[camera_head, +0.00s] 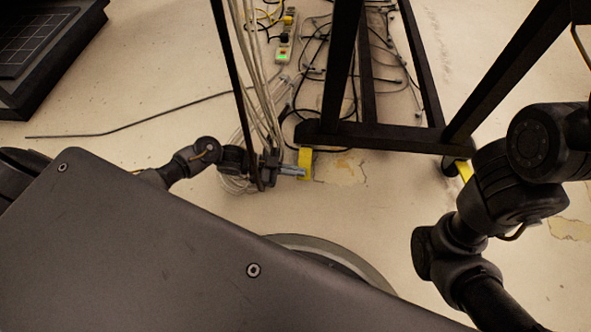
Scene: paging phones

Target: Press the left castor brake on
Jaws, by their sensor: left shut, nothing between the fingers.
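The left castor brake (305,163) is a small yellow tab at the lower left foot of a black metal frame (385,138). My left gripper (300,171) is shut and empty, with its grey fingertips at the left side of the yellow tab. They look in contact with it or very close; I cannot tell which. Whether the brake is pressed down cannot be told. A second yellow tab (464,170) shows at the frame's right foot, partly behind my right arm. My right gripper is not in view.
Pale cables (262,95) hang close behind my left gripper, beside a thin dark pole (232,75). Black cables (395,65) and a power strip (284,50) lie on the floor. A dark box (45,50) stands at the upper left. Floor between box and cables is mostly clear.

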